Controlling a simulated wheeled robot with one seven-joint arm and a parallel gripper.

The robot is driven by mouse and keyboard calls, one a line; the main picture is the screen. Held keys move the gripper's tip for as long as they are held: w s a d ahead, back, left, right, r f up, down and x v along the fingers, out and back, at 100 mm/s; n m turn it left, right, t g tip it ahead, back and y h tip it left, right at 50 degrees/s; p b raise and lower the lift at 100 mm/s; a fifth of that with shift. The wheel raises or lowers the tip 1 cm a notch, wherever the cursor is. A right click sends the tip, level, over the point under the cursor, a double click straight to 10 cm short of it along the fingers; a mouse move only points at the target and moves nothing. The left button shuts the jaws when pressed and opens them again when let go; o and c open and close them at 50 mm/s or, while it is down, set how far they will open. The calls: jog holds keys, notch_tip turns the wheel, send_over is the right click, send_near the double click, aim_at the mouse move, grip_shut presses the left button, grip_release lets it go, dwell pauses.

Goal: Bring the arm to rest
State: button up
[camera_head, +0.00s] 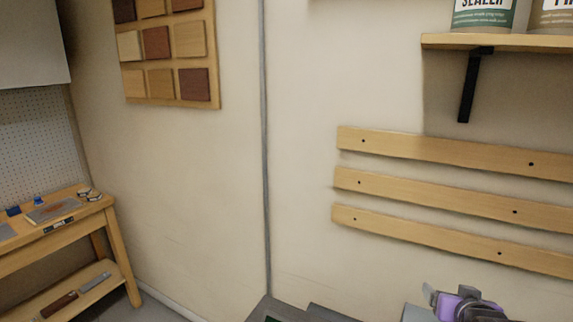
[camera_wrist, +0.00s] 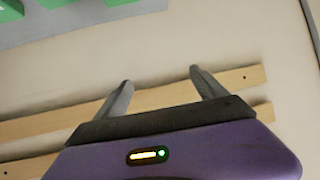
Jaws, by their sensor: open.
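My gripper (camera_wrist: 158,80) shows in the wrist view with its two grey fingers spread apart and nothing between them. Its purple body fills the lower part of that view. Behind the fingers are a pale wall and wooden slats (camera_wrist: 60,124). In the head view, part of my purple and grey arm shows at the bottom right edge, below the wall slats. The fingertips cannot be made out there.
Three wooden slats (camera_head: 440,193) are fixed to the wall at right, under a shelf (camera_head: 500,41) with cans. A wooden workbench (camera_head: 70,228) with tools stands at left. A board of wood samples (camera_head: 165,55) hangs above. Green things (camera_wrist: 85,15) show at the wrist view's top.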

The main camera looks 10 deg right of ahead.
jog(key=s+a+f+n+t+y+b, duration=0.1)
jog(key=s+a+n+t, duration=0.15)
jog(key=s+a, duration=0.7)
jog(key=s+a+f+n+t+y+b, duration=0.15)
jog(key=s+a+t, duration=0.25)
jog(key=s+a, duration=0.55)
jog(key=s+a+f+g+y, duration=0.1)
jog(key=s+a, duration=0.1)
jog(key=s, duration=0.9)
jog(key=s+a+f+n+g+y, duration=0.1)
jog(key=s+a+f, duration=0.1)
jog(key=s, duration=1)
jog(key=shift+s+b, duration=0.2)
jog(key=shift+b, duration=0.15)
